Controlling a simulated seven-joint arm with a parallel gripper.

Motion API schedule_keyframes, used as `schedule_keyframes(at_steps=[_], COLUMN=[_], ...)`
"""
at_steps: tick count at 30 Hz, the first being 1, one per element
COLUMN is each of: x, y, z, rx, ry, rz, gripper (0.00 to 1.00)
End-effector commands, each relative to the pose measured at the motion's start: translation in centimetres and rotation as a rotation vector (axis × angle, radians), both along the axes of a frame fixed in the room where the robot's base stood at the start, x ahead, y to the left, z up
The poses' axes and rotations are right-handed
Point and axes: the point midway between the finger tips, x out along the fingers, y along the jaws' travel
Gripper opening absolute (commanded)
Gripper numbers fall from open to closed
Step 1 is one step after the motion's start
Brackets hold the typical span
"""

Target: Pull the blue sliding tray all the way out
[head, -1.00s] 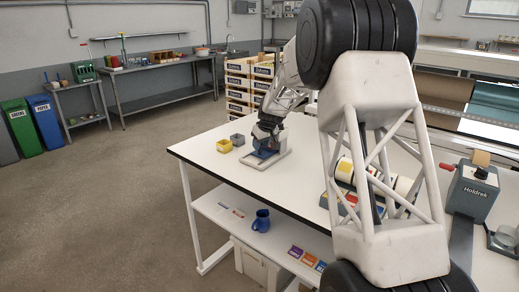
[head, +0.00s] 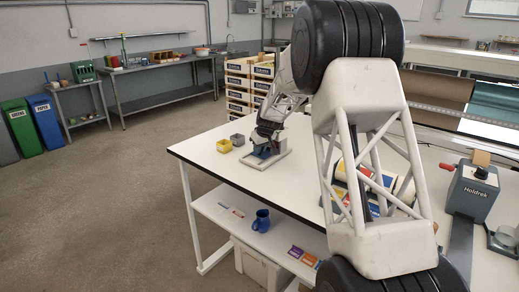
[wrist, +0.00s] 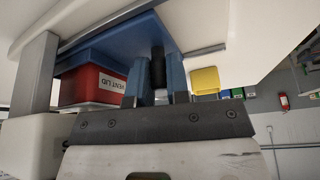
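The blue sliding tray (head: 261,153) sits at a small grey-white slide unit (head: 281,155) near the table's far left corner, largely covered by my arm. My gripper (head: 263,143) is low in front of it. In the wrist view the tray's broad blue surface (wrist: 115,45) fills the upper left. There the two blue-grey fingers of my gripper (wrist: 160,88) stand on either side of a dark upright handle (wrist: 158,66) at the tray and appear shut on it. A red block with a white label (wrist: 92,86) shows beside the tray. How far the tray is out is hard to tell.
A yellow box (head: 224,146) and a grey box (head: 237,140) stand on the table left of the unit. A blue mug (head: 261,220) is on the lower shelf (head: 220,208). The front left tabletop (head: 230,172) is clear.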

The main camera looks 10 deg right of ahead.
Motion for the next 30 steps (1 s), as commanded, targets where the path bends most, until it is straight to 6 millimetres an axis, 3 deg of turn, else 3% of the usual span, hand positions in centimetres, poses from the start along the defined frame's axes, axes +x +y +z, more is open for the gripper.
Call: schedule_keyframes(at_steps=[13,30], x=[-0.7,-5.7], y=[0.7,5.8], z=[-0.1,0.0], rx=[0.0,0.0], ry=[0.001,0.0], rz=[0.001,0.002], gripper=[0.0,0.0])
